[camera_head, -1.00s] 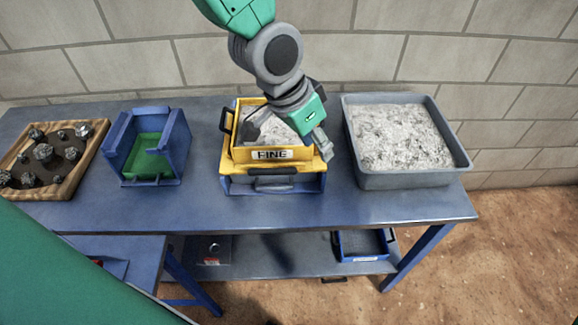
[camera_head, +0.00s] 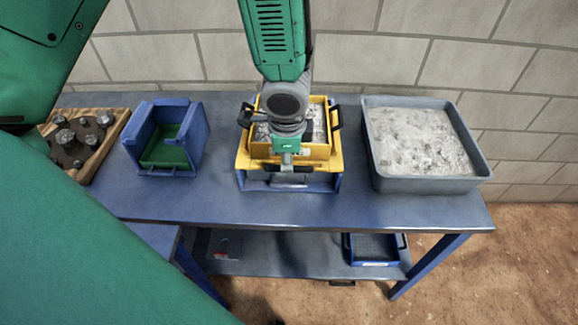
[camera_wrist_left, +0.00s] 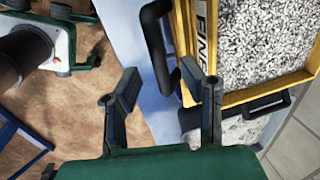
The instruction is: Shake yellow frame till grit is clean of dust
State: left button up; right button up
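The yellow frame (camera_head: 242,160) sits on a blue stand (camera_head: 262,182) on the bench, with black handles at its sides. Light grey grit fills it, and its FINE label (camera_wrist_left: 202,28) shows in the left wrist view. My left gripper (camera_head: 287,160) is over the frame's front part in the head view, hiding the label there. In the left wrist view my left gripper (camera_wrist_left: 163,92) has its two fingers apart with nothing gripped. My right gripper is not in view.
A grey tray (camera_head: 375,150) of pale, dusty grit stands to the right. A blue bin (camera_head: 193,140) with a green inside and a wooden board (camera_head: 92,165) with dark metal parts are to the left. A small blue tray (camera_head: 372,262) sits on the lower shelf.

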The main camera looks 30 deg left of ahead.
pick_arm(q)
jog(key=shift+w+f, duration=0.15)
jog(key=shift+f, duration=0.75)
jog(key=shift+w+f, duration=0.15)
jog(key=shift+f, duration=0.7)
